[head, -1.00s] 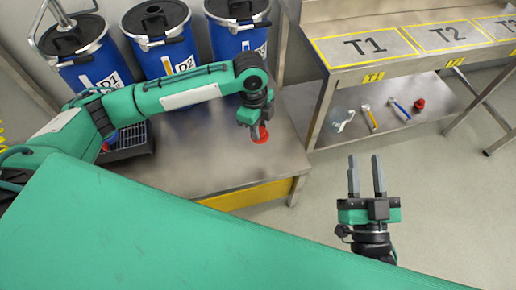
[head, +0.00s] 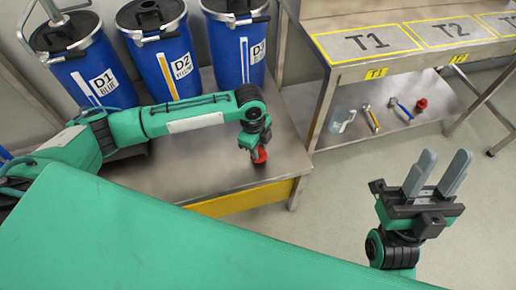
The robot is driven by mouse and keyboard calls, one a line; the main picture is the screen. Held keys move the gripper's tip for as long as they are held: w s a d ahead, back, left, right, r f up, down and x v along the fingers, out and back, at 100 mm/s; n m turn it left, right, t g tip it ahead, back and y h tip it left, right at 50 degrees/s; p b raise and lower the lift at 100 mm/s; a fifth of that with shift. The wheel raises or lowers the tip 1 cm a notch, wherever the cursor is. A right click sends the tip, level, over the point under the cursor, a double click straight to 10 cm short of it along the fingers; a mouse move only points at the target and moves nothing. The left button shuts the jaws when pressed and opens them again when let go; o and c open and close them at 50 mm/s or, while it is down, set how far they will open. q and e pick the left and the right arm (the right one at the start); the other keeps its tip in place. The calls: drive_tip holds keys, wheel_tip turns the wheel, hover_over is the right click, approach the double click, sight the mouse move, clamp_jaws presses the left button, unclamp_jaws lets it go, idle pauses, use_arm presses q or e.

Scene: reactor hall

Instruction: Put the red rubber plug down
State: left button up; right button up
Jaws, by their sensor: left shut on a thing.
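The red rubber plug (head: 260,156) is at the tip of my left gripper (head: 257,147). My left gripper points down and is shut on it, over the right part of the low metal bench. The plug is very close to the bench top; I cannot tell whether it touches. The fingers partly hide it. My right gripper (head: 439,172) is open and empty, pointing up, over the floor at the right.
Blue drums D1 (head: 97,75), D2 (head: 165,62) and D3 (head: 238,50) stand along the back of the bench (head: 215,172). A table (head: 335,52) marked T1 and T2 is at the right. Its lower shelf (head: 385,100) holds a clear item, tools and a red item.

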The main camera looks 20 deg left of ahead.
use_arm(q)
drive_tip(key=shift+f, duration=0.1)
drive_tip(key=shift+f, duration=0.1)
drive_tip(key=o, duration=1)
drive_tip(key=shift+c, duration=0.2)
